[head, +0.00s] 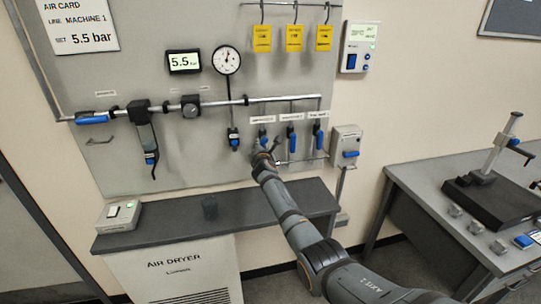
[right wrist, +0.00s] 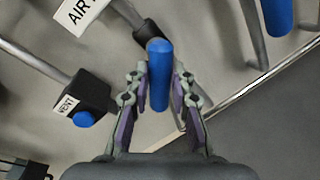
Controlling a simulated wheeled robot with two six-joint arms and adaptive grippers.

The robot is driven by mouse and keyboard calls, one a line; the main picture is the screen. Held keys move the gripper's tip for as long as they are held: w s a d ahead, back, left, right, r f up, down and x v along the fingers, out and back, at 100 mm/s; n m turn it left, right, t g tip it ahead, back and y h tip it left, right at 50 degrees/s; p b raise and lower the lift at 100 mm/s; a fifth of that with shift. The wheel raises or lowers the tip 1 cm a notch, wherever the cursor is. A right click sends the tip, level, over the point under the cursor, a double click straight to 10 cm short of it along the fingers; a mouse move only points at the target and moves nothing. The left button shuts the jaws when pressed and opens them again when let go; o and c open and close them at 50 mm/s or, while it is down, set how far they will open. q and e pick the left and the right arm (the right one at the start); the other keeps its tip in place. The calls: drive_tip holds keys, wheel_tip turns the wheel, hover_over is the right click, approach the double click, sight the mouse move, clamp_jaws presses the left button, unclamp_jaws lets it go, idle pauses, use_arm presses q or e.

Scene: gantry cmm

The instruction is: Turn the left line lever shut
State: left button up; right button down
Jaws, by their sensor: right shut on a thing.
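Three blue line levers hang on drops from the grey pipe on the panel. My right gripper (head: 264,158) is at the left line lever (head: 263,137), whose lower part it hides in the head view. In the right wrist view, the blue handle of this lever (right wrist: 159,75) lies between the two fingers of my right gripper (right wrist: 160,95), which are shut on it. The middle line lever (head: 292,140) and the right line lever (head: 318,137) hang down beside it. My left gripper is not in view.
A black block marked VENT (right wrist: 78,92) with a blue knob is left of the gripper. A grey box with a blue switch (head: 347,146) is to the right. The air dryer's dark top (head: 165,229) lies below; a bench (head: 430,215) stands at right.

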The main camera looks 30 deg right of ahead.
drive_tip(key=shift+a+r+m+y+p, duration=0.1)
drive_tip(key=shift+r+m+y+p, duration=0.25)
drive_tip(key=shift+m+p, duration=0.85)
drive_tip(key=shift+a+r+m+y+p, duration=0.1)
drive_tip(key=shift+r+m+y+p, duration=0.25)
drive_tip(key=shift+m+p, duration=0.85)
drive_tip(key=shift+a+r+m+y+p, duration=0.15)
drive_tip(key=shift+m+y+p, duration=0.45)
drive_tip(key=shift+m, duration=1.1)
drive_tip(key=shift+d, duration=0.1)
drive_tip(key=c, duration=1.1)
unclamp_jaws()
drive_tip(key=shift+c, duration=0.2)
drive_tip(key=v, duration=1.2)
drive_tip(key=shift+w, duration=0.1)
